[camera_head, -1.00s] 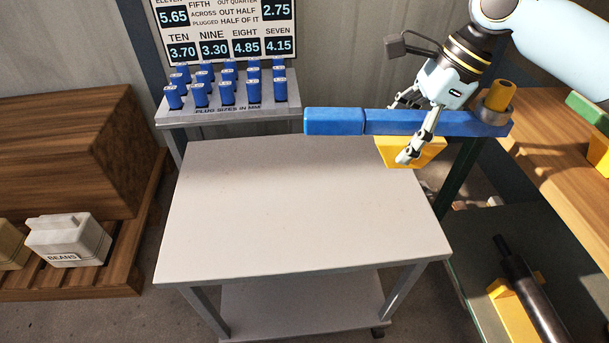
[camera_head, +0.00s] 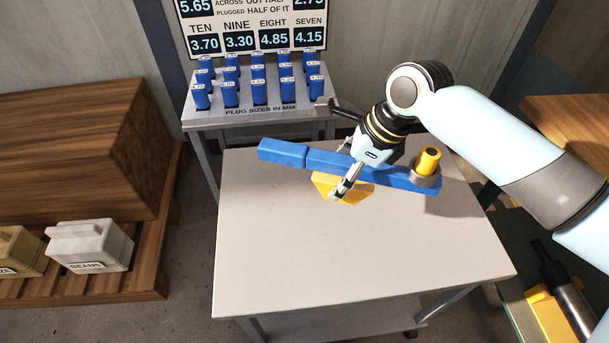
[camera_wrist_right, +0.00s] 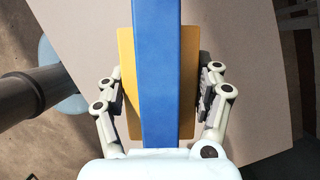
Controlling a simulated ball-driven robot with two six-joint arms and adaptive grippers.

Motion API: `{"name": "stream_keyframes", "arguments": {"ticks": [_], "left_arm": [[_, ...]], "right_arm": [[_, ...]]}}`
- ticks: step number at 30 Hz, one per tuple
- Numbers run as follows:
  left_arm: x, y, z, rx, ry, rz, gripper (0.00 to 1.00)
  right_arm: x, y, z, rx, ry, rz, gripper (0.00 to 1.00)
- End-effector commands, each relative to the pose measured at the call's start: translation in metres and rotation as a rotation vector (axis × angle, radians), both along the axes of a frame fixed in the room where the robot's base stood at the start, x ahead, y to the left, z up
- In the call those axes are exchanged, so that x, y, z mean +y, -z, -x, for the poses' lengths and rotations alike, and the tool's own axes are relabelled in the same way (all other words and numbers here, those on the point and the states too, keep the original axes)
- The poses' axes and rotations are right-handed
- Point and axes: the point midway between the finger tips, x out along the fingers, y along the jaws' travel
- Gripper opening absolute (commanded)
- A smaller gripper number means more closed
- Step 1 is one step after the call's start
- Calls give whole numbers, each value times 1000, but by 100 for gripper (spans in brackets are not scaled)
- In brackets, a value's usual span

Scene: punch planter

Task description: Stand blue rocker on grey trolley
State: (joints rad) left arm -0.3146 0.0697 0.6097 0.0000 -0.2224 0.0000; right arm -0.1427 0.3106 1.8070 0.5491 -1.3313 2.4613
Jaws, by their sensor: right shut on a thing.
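The blue rocker (camera_head: 330,161) is a long blue bar with a yellow block under its middle and a grey ring with a yellow cylinder at its right end. My right gripper (camera_head: 346,181) is shut on the rocker near its middle. In the right wrist view, my right gripper's fingers (camera_wrist_right: 165,95) lie on both sides of the blue bar (camera_wrist_right: 158,70) and its yellow block (camera_wrist_right: 127,60). The rocker is over the back part of the grey trolley's bare top (camera_head: 350,250); I cannot tell how large the gap below it is. My left gripper is not in view.
A grey stand (camera_head: 262,119) with several blue plugs (camera_head: 259,90) is just behind the trolley, near the rocker's left end. A number board (camera_head: 255,28) stands behind it. A wooden crate (camera_head: 80,150) and jugs are at the left. The trolley's front is clear.

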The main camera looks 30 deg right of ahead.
Motion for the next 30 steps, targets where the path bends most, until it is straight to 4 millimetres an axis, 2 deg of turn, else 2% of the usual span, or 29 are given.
{"name": "stream_keyframes", "arguments": {"ticks": [3,8,12,20,27,30], "left_arm": [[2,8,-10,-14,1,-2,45],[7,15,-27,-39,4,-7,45],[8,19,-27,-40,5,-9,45],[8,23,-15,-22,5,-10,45],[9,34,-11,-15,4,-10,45],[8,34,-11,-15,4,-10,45]], "right_arm": [[23,16,-20,-6,1,-10,9],[48,37,-44,-4,0,-7,9],[63,50,-58,-5,-1,-5,9],[71,60,-66,-3,-2,-2,9],[71,92,-65,-3,-2,-3,9],[71,96,-65,-5,-1,-2,9]]}}
